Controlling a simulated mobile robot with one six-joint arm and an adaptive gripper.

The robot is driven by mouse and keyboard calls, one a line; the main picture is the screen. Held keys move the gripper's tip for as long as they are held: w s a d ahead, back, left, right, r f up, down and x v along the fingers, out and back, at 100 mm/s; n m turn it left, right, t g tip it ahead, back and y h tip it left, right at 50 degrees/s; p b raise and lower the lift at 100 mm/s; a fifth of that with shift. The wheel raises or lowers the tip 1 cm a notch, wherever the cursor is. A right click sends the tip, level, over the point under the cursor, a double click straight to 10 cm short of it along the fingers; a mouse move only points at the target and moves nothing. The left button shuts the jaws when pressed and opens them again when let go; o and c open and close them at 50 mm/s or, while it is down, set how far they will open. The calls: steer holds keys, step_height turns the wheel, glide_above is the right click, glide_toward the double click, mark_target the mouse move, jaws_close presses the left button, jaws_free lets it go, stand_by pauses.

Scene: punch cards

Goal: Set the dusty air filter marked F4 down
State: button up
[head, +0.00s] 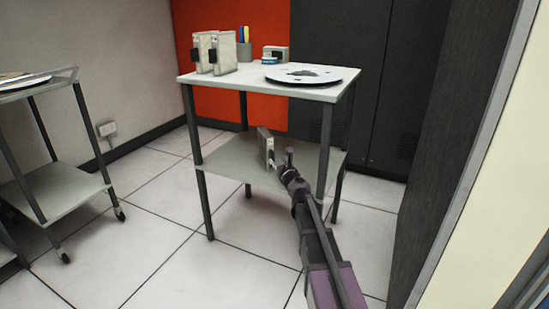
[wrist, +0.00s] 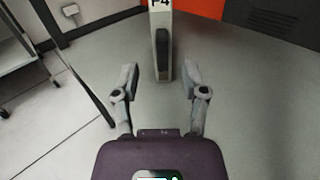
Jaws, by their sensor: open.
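The air filter marked F4 (wrist: 161,20) stands upright on the lower shelf (head: 225,160) of the small table, with its narrow edge and dark handle (wrist: 163,55) facing my gripper. In the head view the same filter (head: 265,147) is a pale, thin box, partly hidden by my gripper (head: 280,160). In the wrist view my gripper (wrist: 160,82) is open, with its fingers apart on both sides of the handle. The fingers do not appear to touch the filter.
On the table top (head: 245,85) stand two similar filters (head: 212,53), a pen cup (head: 244,48), a small box (head: 275,54) and a round reel (head: 303,75). Table legs flank the shelf. A wheeled cart (head: 60,188) stands at left; dark cabinets (head: 340,60) are behind.

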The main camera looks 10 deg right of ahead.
steer(key=shift+s+d, duration=0.15)
steer(key=shift+s, duration=0.75)
steer(key=shift+s+d, duration=0.2)
steer(key=shift+s, duration=0.75)
steer(key=shift+s+d, duration=0.15)
steer(key=shift+s, duration=0.75)
